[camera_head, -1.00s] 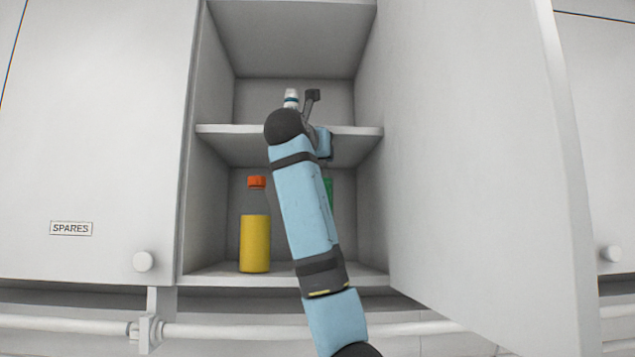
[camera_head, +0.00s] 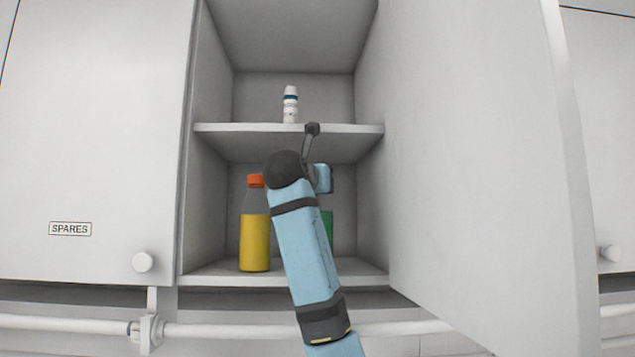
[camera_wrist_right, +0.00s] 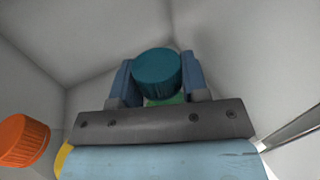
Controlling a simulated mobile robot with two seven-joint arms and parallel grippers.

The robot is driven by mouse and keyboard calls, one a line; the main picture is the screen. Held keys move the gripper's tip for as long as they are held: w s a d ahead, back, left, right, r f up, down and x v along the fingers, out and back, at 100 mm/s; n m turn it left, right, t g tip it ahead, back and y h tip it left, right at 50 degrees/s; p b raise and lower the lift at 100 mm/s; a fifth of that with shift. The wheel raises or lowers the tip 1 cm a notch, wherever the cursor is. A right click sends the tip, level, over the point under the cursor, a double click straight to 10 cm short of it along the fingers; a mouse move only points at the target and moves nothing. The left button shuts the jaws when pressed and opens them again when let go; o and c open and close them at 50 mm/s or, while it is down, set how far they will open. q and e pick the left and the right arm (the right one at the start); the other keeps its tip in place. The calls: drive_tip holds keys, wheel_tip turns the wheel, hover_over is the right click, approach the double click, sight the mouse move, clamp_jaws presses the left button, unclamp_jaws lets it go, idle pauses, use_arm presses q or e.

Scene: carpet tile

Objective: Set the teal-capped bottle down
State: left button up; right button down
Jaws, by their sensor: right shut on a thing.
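The teal-capped bottle shows its teal cap (camera_wrist_right: 157,70) between the two blue fingers of my right gripper (camera_wrist_right: 158,80) in the right wrist view. The gripper is shut on it. In the head view a strip of the bottle's green body (camera_head: 327,225) shows to the right of my arm, inside the lower compartment, below the gripper (camera_head: 322,178). The arm hides most of the bottle and its base, so I cannot tell if it touches the lower shelf (camera_head: 225,275). My left gripper is not in view.
An orange-capped bottle of yellow liquid (camera_head: 254,240) stands left on the lower shelf; its cap (camera_wrist_right: 22,140) shows in the wrist view. A white bottle (camera_head: 290,105) stands on the upper shelf (camera_head: 230,128). The open door (camera_head: 480,150) bounds the right.

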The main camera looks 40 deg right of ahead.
drive_tip(key=shift+d, duration=0.1)
drive_tip(key=c, duration=0.6)
unclamp_jaws()
drive_tip(key=shift+f, duration=0.1)
drive_tip(key=shift+s+a+b, duration=0.2)
drive_tip(key=shift+a+b, duration=0.15)
drive_tip(key=shift+a, duration=0.1)
drive_tip(key=b+v, duration=0.3)
drive_tip(key=v, duration=0.8)
drive_tip(key=shift+a, duration=0.1)
